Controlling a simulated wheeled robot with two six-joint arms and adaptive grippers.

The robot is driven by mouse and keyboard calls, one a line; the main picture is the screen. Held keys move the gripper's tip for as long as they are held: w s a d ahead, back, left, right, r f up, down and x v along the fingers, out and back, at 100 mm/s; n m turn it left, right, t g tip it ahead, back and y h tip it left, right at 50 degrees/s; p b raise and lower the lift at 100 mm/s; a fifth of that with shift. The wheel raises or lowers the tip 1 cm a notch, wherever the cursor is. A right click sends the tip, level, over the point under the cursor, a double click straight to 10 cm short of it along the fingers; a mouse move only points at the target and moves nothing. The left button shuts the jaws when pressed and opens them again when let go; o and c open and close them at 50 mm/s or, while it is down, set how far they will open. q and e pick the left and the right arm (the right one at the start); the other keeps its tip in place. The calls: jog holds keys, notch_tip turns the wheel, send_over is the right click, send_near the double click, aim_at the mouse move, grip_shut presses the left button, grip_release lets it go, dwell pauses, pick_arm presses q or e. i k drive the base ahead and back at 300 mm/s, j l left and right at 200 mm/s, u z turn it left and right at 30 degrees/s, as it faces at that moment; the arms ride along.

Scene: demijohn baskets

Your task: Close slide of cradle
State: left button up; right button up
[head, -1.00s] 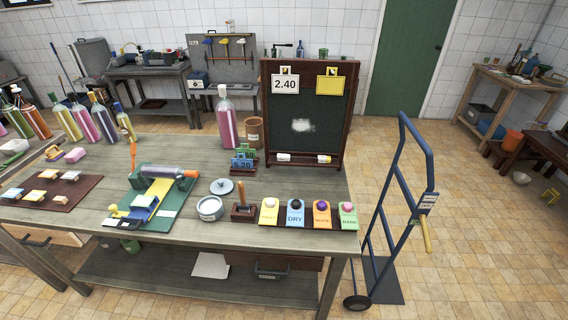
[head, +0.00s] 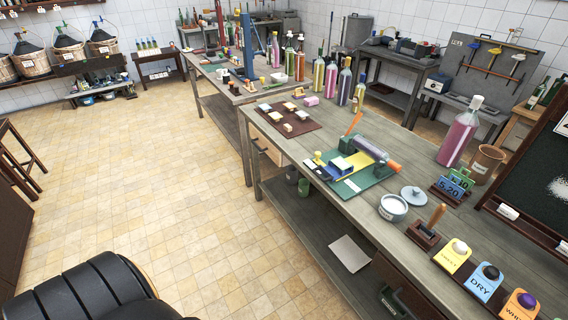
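The cradle (head: 346,145) is a dark green holder on a green board (head: 377,178) on the long grey workbench. A clear bottle with a purplish tint (head: 369,150) lies on its side there, its orange end (head: 394,166) pointing right. A yellow strip (head: 358,159) runs from under the bottle towards the bench's front edge. A blue block (head: 340,168), perhaps part of the slide, sits at the strip's near end, with a yellow knob (head: 317,157) beside it. A gap shows between the blue block and the bottle. Neither of my grippers is in view.
A brown board with small blocks (head: 289,124) lies left of the cradle. A grey pot (head: 393,208), its lid (head: 413,195) and coloured label cards (head: 487,281) are to the right. Open tiled floor (head: 150,190) lies in front of the bench.

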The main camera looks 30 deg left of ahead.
aim_at(332, 172)
jog(key=u, duration=0.7)
